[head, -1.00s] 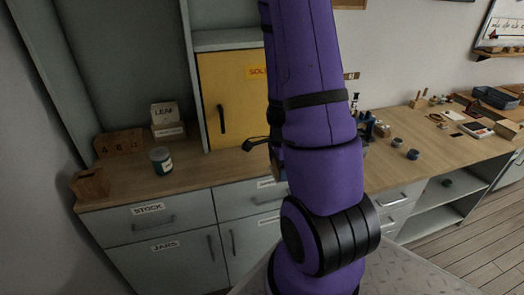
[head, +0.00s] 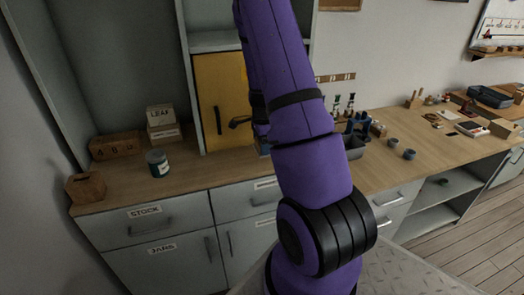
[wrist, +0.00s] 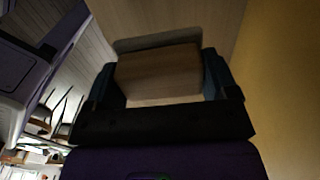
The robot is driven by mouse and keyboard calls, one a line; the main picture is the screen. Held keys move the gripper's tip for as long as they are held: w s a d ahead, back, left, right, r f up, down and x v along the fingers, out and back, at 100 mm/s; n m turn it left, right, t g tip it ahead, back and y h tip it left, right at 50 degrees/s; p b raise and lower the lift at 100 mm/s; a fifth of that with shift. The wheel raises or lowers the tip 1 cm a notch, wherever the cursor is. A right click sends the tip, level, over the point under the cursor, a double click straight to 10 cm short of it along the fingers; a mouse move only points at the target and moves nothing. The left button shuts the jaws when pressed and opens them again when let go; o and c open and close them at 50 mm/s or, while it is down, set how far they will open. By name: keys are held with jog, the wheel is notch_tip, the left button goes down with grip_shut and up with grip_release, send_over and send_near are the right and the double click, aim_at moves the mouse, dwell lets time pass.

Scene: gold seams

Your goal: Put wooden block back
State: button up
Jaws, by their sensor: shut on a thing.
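The wooden block (wrist: 158,72) is pale brown and sits between the two dark fingers of my gripper (wrist: 160,78) in the wrist view. My gripper is shut on it. A pale wooden surface lies beyond the block; I cannot tell whether they touch. In the head view my purple arm hides the block and most of the gripper, which is in front of the yellow cabinet door (head: 222,97).
On the counter (head: 200,176) at left stand a wooden number block (head: 116,145), a slotted wooden box (head: 86,187), a dark jar (head: 158,163) and a LEAF box (head: 160,115). Small tools and cups (head: 409,154) stand at right. Counter below the yellow door looks clear.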

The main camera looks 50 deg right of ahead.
jog(key=shift+w+f, duration=0.1)
jog(key=shift+f, duration=1.65)
jog(key=shift+f, duration=0.1)
jog(key=o, duration=0.9)
notch_tip(320, 180, up, 12)
jog(key=shift+r, duration=0.1)
jog(key=s+a+r+n+t, duration=0.3)
jog(key=a+r+n, duration=0.9)
jog(key=a+r, duration=0.65)
jog(key=s+a+r+n, duration=0.2)
jog(key=s+a+n, duration=0.2)
jog(key=s, duration=0.1)
jog(key=s+a+r+n+t, duration=0.1)
jog(key=s+a+r+n, duration=0.1)
jog(key=s+a+n, duration=0.2)
jog(key=s+a+r+n+t, duration=0.1)
jog(key=s+a+r+n, duration=0.2)
jog(key=s, duration=0.3)
jog(key=shift+s+a+n, duration=0.4)
jog(key=shift+a+n, duration=0.25)
jog(key=shift+n, duration=0.05)
